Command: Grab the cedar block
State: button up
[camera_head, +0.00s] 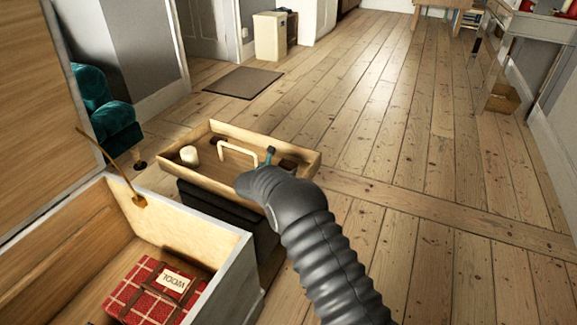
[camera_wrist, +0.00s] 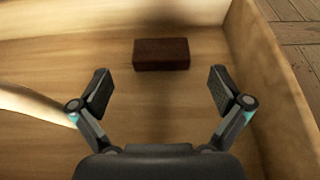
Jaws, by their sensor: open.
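The cedar block appears to be the dark red-brown rectangular block (camera_wrist: 161,54) lying flat in a wooden tray (camera_wrist: 60,152) in the wrist view. In the head view a dark brown block (camera_head: 287,165) shows at the tray's right end, partly behind my arm. My gripper (camera_wrist: 161,90) is open and empty above the tray floor, with its two fingers spread wide. In the wrist view the block lies beyond the fingertips, roughly centred between them and apart from them. In the head view my gripper is mostly hidden by my arm.
The tray (camera_head: 182,172) sits on a dark box (camera_head: 215,203) and also holds a pale cylinder (camera_head: 189,155) and has a light wooden handle (camera_head: 238,151). An open chest (camera_head: 245,262) with a red checked bundle (camera_head: 158,292) stands at front left. Floor at right is clear.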

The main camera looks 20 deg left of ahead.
aim_at(286, 165)
jog(key=shift+x, duration=1.85)
jog(key=shift+r, duration=0.1)
jog(key=c, duration=1)
jog(key=shift+r, duration=0.1)
